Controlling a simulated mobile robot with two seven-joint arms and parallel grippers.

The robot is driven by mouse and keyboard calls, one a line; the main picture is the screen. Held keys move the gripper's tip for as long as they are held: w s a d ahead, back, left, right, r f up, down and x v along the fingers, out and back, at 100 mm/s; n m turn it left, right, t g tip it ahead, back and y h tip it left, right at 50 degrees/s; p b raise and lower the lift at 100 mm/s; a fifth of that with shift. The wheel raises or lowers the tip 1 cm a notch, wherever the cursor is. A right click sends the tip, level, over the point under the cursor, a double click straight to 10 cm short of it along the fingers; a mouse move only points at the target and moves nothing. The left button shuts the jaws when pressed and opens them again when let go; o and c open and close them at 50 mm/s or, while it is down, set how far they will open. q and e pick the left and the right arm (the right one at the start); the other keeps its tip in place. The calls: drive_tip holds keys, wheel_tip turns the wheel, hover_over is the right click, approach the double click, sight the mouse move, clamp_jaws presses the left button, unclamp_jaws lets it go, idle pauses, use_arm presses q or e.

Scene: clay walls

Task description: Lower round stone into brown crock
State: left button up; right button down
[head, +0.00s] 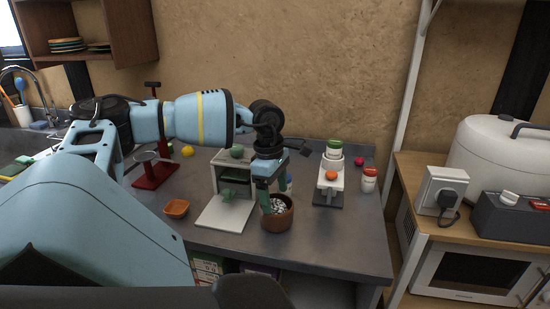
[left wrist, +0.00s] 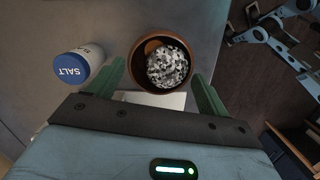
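The brown crock (head: 286,222) stands on the dark counter; it also shows in the left wrist view (left wrist: 143,95). The round stone (left wrist: 167,67), speckled black and white, shows inside the crock's rim, and in the head view (head: 277,205) partly behind a finger. My left gripper (head: 276,198) points down over the crock with its green fingers apart. In the left wrist view a gap shows between the stone and each finger (left wrist: 158,82). How deep the stone sits is hard to tell. My right gripper is not in view.
A salt container (left wrist: 78,66) stands close beside the crock. A grey-white stand (head: 222,214) is just left, with an orange bowl (head: 176,208) beyond.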

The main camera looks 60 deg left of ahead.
use_arm(q)
drive_tip(key=r, duration=0.7)
drive_tip(key=shift+s+a, duration=0.3)
